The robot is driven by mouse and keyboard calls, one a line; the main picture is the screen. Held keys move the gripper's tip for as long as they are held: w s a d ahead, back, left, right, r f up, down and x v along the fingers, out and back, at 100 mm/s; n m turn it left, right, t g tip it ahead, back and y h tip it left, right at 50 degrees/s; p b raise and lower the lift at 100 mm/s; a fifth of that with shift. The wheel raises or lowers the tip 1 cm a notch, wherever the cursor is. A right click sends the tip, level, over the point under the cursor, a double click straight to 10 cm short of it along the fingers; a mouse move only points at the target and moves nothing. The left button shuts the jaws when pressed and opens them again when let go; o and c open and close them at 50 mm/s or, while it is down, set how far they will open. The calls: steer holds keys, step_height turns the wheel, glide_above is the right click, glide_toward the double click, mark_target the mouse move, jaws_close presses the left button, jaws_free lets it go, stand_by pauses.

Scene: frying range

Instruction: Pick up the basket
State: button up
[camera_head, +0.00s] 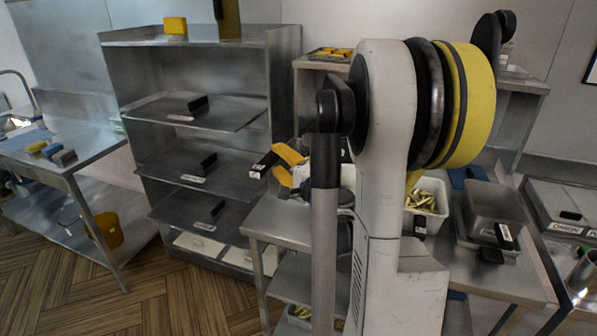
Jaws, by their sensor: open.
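A black handle with a pale label (263,163) lies just left of the fingertips. I cannot tell whether they touch, or what the handle belongs to. A pale basket of yellow fries-like pieces (436,187) sits on the right counter, partly behind my arm. Which basket the task means is not clear.
A steel rack (196,113) at left holds trays with black handles. A side table (63,165) with blue and yellow items stands further left. A steel counter (283,222) is under my gripper. My arm hides the middle. Wooden floor (165,302) is clear at lower left.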

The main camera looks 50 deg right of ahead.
mark_target(270, 151)
steer(key=b+x, duration=0.1)
steer(key=x, duration=0.3)
steer(key=shift+w+f, duration=0.1)
steer(key=shift+w, duration=0.05)
jaws_close()
steer(key=shift+a+r+p, duration=0.1)
steer(key=shift+r+p, duration=0.95)
steer(key=shift+r, duration=0.85)
steer(key=s+a+p, duration=0.1)
steer(key=s+a, duration=0.2)
steer(key=a, duration=0.5)
steer(key=s+a+p, duration=0.1)
steer(key=s+a, duration=0.3)
steer(key=a, duration=0.4)
steer(key=shift+a, duration=0.25)
steer(key=shift+f, duration=0.1)
